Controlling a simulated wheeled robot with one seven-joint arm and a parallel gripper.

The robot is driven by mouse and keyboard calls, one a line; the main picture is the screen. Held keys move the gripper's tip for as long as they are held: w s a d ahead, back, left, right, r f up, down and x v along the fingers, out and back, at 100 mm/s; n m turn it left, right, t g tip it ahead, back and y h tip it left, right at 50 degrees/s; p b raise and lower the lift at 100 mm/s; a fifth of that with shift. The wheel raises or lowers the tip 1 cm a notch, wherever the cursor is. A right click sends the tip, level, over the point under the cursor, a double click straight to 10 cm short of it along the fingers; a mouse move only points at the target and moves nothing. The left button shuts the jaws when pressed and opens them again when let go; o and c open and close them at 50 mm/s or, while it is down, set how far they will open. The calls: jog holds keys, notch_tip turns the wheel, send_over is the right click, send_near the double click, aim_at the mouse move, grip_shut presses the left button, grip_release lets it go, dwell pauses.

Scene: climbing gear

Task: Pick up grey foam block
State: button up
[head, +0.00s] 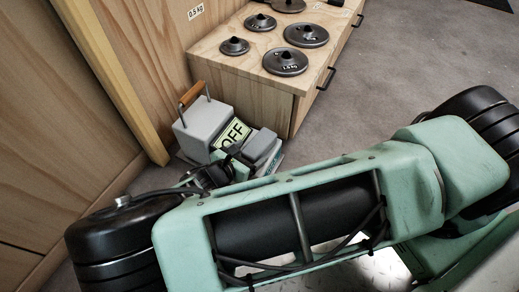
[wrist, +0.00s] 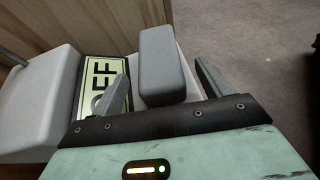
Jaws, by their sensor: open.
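The grey foam block (wrist: 162,66) is a rounded oblong in the wrist view. It lies on a pale surface beside a green-yellow OFF sign. My gripper (wrist: 163,82) is open, with one grey finger on each side of the near part of the block. Small gaps show between the fingers and the block. In the head view, the grey block (head: 258,146) shows just right of the OFF sign, and my arm hides part of the area around it. My gripper is mostly hidden there behind my arm.
A grey box with a wooden handle (head: 206,122) stands left of the block, and the OFF sign (head: 232,134) lies between them. A wooden cabinet (head: 230,78) with several round weights on top stands behind. Wooden wall panels are at the left. Grey floor is open at the right.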

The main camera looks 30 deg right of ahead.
aim_at(259, 146)
jog(key=shift+b+x, duration=0.7)
jog(key=shift+x, duration=0.7)
jog(key=shift+f, duration=0.1)
